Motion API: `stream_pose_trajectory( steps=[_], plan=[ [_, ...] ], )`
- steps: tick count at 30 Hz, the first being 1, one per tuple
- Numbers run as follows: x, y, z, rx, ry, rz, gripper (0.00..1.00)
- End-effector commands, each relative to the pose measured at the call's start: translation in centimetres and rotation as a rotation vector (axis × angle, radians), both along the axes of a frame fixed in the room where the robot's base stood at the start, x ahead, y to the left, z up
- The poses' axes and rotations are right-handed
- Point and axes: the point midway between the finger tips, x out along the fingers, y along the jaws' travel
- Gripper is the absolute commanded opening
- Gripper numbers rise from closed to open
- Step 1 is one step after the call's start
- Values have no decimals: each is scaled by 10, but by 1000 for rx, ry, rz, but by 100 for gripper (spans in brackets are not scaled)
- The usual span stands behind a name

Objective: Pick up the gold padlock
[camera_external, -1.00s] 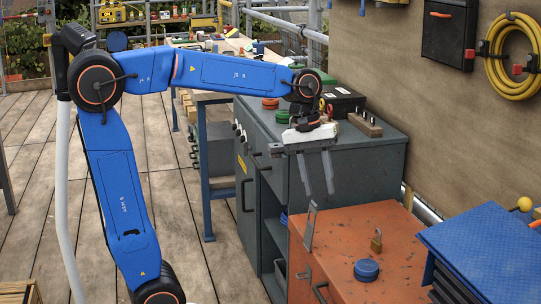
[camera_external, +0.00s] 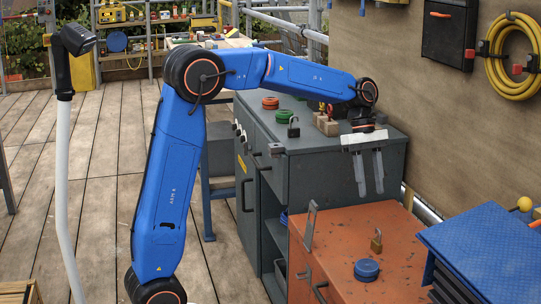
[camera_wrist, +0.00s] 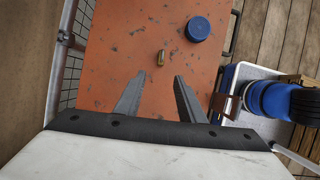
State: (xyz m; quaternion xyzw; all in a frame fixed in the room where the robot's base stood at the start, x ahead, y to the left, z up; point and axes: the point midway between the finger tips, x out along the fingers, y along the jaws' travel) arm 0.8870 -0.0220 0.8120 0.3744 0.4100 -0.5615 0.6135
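The gold padlock (camera_external: 376,240) stands upright on the orange cabinet top (camera_external: 335,225), behind a round blue lid-like object (camera_external: 366,269). In the wrist view the padlock (camera_wrist: 161,57) is small and seen from above, ahead of the fingertips. My gripper (camera_external: 369,190) is above the orange top, fingers pointing down, apart from the padlock. In the wrist view my gripper (camera_wrist: 154,82) has its two fingers spread with nothing between them.
The blue round object (camera_wrist: 198,28) is close to the padlock. A grey cabinet (camera_external: 330,170) stands behind, with a dark padlock (camera_external: 293,127) on its top. A blue tool chest (camera_external: 490,250) is at right. A metal latch (camera_external: 310,222) rises at the orange top's left edge.

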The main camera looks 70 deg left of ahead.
Motion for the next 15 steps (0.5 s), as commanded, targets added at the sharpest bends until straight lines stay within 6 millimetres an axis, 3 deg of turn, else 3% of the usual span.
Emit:
stream_pose_trajectory(
  steps=[15],
  plan=[
    [2,-34,-79,1,1,-3,36]
  ],
)
